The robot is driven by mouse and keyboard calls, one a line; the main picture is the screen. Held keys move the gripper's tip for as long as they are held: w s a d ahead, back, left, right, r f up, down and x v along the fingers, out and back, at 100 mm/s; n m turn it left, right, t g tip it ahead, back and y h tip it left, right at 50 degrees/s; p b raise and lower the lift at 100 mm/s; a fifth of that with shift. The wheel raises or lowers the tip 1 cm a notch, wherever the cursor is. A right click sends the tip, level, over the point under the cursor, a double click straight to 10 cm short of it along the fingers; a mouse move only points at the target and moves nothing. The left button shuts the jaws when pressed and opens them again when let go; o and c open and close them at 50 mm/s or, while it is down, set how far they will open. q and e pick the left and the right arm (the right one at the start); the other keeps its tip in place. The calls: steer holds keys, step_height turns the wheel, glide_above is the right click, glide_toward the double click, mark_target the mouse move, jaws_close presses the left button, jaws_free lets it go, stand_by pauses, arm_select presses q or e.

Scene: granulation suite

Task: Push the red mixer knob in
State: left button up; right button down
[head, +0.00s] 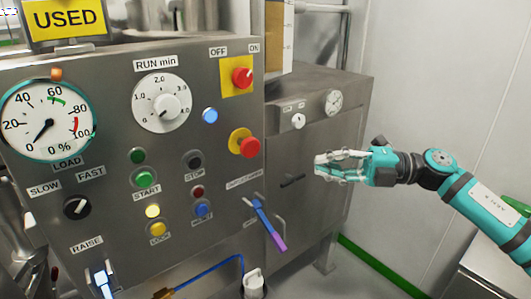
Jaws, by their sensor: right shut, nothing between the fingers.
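A red mushroom-shaped knob (249,147) on a round yellow base sits on the right part of the steel mixer panel. Above it, a red rotary switch (242,75) is mounted on a yellow square plate, between OFF and ON labels. My right gripper (320,166) is shut and empty. In the picture it is to the right of the red knob and a little lower, apart from it, with its fingers pointing left. It is in front of the grey cabinet beside the panel. My left gripper is not in view.
The panel also carries a RUN min dial (162,102), a load gauge (47,119), a blue button (210,115) and a green START button (144,179). A blue and purple lever (268,224) sticks out below the red knob. The wall at right is bare.

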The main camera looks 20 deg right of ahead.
steer(key=p, duration=0.4)
glide_toward(246, 145)
steer(key=s+a, duration=0.2)
steer(key=a, duration=0.2)
steer(key=w, duration=0.1)
steer(key=w+a+p, duration=0.1)
steer(key=w+f+p, duration=0.1)
steer(key=shift+w+a, duration=0.3)
steer(key=shift+a, duration=0.1)
steer(key=shift+r, duration=0.1)
